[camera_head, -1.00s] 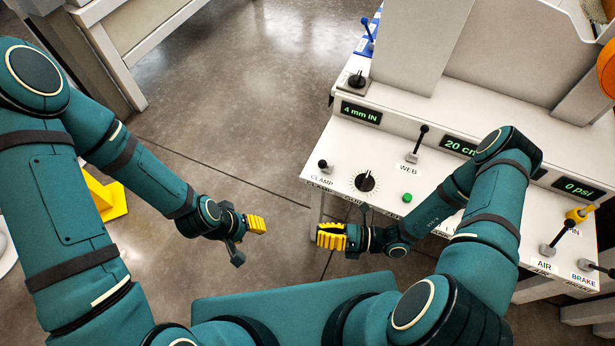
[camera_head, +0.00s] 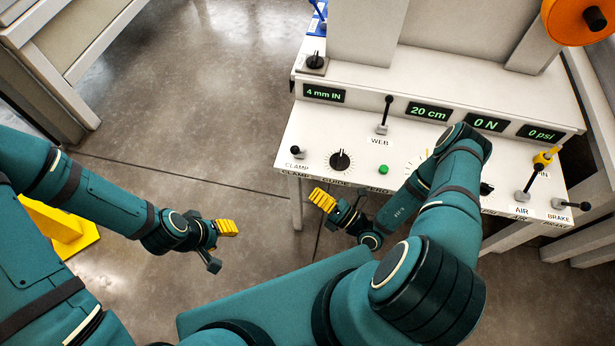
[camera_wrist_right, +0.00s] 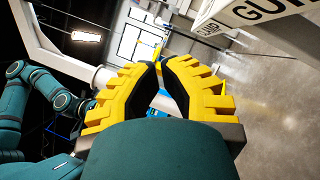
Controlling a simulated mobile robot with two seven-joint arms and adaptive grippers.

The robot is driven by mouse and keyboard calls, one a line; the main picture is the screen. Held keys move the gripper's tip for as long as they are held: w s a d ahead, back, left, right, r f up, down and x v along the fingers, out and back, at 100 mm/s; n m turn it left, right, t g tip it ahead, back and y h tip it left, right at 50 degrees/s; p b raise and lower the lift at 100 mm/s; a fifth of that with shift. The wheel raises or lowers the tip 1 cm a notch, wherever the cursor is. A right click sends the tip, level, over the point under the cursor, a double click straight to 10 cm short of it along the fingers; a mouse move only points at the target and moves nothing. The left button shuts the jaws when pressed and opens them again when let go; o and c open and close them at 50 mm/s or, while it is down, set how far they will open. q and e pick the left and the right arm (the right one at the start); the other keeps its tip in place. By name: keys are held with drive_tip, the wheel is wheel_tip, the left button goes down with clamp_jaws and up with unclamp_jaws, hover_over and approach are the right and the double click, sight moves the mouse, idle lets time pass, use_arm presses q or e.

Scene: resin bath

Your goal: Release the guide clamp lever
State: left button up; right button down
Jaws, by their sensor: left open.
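The clamp lever (camera_head: 296,152) is a short black-knobbed lever at the left front corner of the white control panel (camera_head: 330,118), above the CLAMP label. My right gripper (camera_head: 322,199) has yellow ribbed pads and is in front of and below the panel's front edge, apart from the lever. In the right wrist view its fingers (camera_wrist_right: 158,72) have tips close together with a narrow gap and nothing visible held; how far they are open is unclear. The lever is not visible there. My left gripper (camera_head: 221,243) is open and empty over the floor, left of the panel.
The black guide dial (camera_head: 340,160) sits right of the clamp lever. The WEB lever (camera_head: 385,115), a green button (camera_head: 383,169), the AIR lever (camera_head: 530,182) and the BRAKE lever (camera_head: 572,205) share the panel.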

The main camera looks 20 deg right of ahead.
sight(297, 151)
drive_tip(key=w+r, duration=0.1)
drive_tip(key=w, duration=0.2)
drive_tip(key=w+a+r, duration=0.1)
drive_tip(key=w, duration=0.2)
drive_tip(key=w+a+r, duration=0.1)
drive_tip(key=w+r, duration=0.1)
drive_tip(key=w, duration=0.1)
drive_tip(key=shift+w+a+b, duration=0.2)
drive_tip(key=shift+w+b, duration=0.2)
